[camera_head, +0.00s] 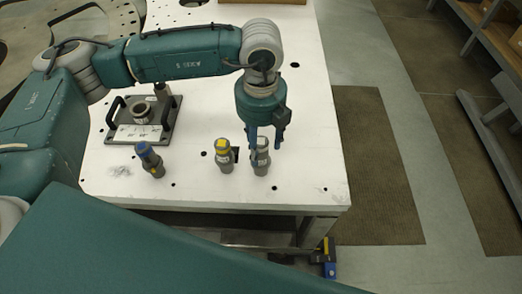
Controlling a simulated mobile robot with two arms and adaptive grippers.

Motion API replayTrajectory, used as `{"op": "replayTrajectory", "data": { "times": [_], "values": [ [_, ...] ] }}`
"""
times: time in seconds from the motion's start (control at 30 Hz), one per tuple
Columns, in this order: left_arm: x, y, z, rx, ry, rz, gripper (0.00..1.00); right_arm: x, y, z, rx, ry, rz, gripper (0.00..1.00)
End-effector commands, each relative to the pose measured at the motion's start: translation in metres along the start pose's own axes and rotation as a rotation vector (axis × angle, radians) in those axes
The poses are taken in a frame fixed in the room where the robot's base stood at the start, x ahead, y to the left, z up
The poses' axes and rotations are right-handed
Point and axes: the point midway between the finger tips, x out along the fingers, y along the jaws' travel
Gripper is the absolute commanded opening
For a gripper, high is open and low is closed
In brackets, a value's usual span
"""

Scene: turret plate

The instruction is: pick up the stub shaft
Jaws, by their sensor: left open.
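Three grey cylindrical pieces stand near the front edge of the white table; I cannot tell for sure which is the stub shaft. The right-hand plain grey piece (261,162) stands under my left gripper (265,145). The gripper points down, open, with its fingers around or just in front of that piece's top; contact cannot be told. The yellow-topped piece (224,158) stands just left of it, with a small dark part at its side. The blue-topped piece (150,161) is further left and looks tilted. My right gripper is not in view.
A dark plate fixture (118,132) with handles, a central ring and a post stands behind the blue-topped piece. Small clear bits (119,171) lie at the left. The white table (310,120) is bare to the right of my gripper, apart from its holes.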

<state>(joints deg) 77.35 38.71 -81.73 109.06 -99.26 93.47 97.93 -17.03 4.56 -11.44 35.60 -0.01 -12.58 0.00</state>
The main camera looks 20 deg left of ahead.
Motion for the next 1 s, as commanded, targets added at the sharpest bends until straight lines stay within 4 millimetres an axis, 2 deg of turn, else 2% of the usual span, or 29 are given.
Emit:
{"op": "replayTrajectory", "data": {
  "times": [0.1,0.37,0.47,0.63,0.67,1.0],
  "values": [
    [0.011,0.0,-0.001,0.0,0.002,0.001,0.52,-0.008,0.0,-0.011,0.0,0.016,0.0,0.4],
    [0.017,0.0,-0.001,0.001,0.001,0.0,0.52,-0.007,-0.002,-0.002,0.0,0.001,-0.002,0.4],
    [0.016,0.0,-0.001,0.001,0.0,0.0,0.36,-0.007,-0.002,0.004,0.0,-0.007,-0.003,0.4],
    [0.016,0.0,-0.001,0.001,0.0,0.0,0.02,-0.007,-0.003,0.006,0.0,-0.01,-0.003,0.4],
    [0.016,0.0,-0.001,0.001,0.0,0.0,0.0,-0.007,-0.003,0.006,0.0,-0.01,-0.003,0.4],
    [0.014,-0.001,0.0,0.001,-0.001,-0.003,0.0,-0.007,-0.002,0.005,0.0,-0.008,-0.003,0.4]
  ]
}}
